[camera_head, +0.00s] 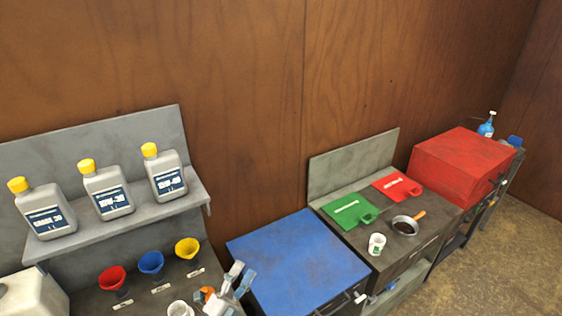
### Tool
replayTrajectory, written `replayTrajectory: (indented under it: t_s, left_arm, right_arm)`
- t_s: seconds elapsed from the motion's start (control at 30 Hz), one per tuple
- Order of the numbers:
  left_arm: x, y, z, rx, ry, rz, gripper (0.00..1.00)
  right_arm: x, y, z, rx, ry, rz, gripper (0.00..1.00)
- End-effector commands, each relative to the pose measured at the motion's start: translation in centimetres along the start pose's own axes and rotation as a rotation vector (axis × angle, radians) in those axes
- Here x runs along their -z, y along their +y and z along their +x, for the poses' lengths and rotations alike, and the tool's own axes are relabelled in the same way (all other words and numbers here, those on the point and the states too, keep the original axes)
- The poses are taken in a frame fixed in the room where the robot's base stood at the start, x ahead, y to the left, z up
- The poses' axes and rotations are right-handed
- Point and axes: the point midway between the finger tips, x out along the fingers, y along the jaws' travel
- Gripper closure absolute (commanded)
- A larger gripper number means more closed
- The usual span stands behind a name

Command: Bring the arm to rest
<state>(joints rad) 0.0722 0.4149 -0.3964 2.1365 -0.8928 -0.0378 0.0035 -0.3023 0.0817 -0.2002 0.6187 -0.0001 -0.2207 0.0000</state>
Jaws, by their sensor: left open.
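My left gripper (242,278) shows at the bottom edge, left of the blue-topped cabinet. Its grey fingers are open and point up, with nothing seen between them. It appears in front of the right end of the grey workbench (150,298); I cannot tell whether it touches anything. The rest of that arm is mostly out of frame. My right gripper is not in view.
Grey bottles with yellow caps (107,190) stand on a shelf (130,225). Red (112,278), blue (151,262) and yellow (187,248) funnels sit below. The blue cabinet top (298,262) is clear. A white cup (376,244) and pan (405,226) stand near a red box (462,165).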

Motion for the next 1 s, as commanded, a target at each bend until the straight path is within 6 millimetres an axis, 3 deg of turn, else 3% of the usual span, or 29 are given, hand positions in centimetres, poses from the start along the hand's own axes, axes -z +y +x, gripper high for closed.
replayTrajectory:
  t_s: [0.03,0.13,0.2,0.27,0.4,0.6,0.8,0.83,1.0]
  left_arm:
    - [-2.4,0.7,-1.8,-0.003,-0.167,-0.124,0.46]
    - [-7.2,3.5,-7.1,-0.054,-0.527,-0.372,0.46]
    - [-9.2,6.5,-11.9,-0.123,-0.765,-0.529,0.46]
    - [-9.7,8.9,-16.0,-0.192,-0.939,-0.642,0.46]
    - [-8.3,13.0,-23.9,-0.351,-1.235,-0.829,0.46]
    - [-4.4,15.9,-31.8,-0.551,-1.5,-0.993,0.46]
    - [0.2,16.9,-37.6,-0.74,-1.688,-1.109,0.46]
    - [0.5,17.4,-38.2,-0.759,-1.705,-1.116,0.46]
    - [-1.9,24.0,-39.9,-0.773,-1.715,-1.105,0.46]
  right_arm:
    - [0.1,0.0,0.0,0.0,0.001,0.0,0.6]
    - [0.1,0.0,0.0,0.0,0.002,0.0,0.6]
    - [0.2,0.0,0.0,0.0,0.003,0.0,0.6]
    - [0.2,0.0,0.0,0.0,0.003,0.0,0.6]
    - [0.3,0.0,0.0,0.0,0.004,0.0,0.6]
    - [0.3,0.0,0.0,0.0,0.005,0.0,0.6]
    - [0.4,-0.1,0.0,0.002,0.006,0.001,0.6]
    - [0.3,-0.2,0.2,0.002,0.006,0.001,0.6]
    - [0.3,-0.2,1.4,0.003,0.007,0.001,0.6]
